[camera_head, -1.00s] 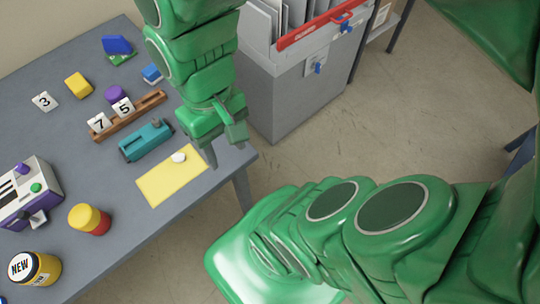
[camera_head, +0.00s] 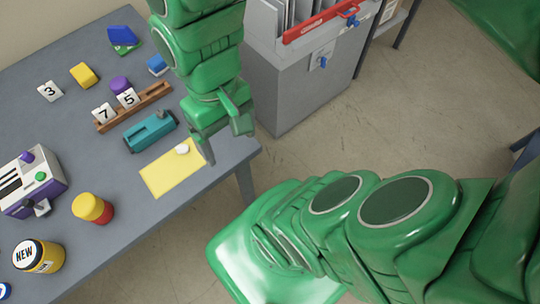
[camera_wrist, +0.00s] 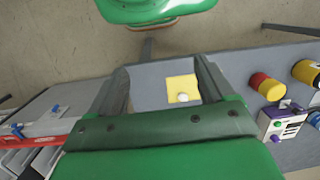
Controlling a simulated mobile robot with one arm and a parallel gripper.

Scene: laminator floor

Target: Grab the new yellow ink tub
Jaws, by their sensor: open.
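The yellow ink tub marked "NEW" (camera_head: 38,257) stands upright at the near left of the table, with a dark lid band and white label. It also shows at the right edge of the wrist view (camera_wrist: 306,72). My gripper (camera_head: 226,148) hangs over the table's right edge, well to the right of the tub. In the wrist view the gripper's two fingers (camera_wrist: 160,88) are spread apart with nothing between them. The yellow sheet (camera_wrist: 182,84) with a white round piece lies on the table beyond them.
A red and yellow container (camera_head: 93,208) stands close behind the tub. A white and purple machine (camera_head: 32,182) is at the left. A teal tool (camera_head: 150,131) and wooden rack (camera_head: 133,107) lie farther back. A grey file bin (camera_head: 300,85) stands beyond the table.

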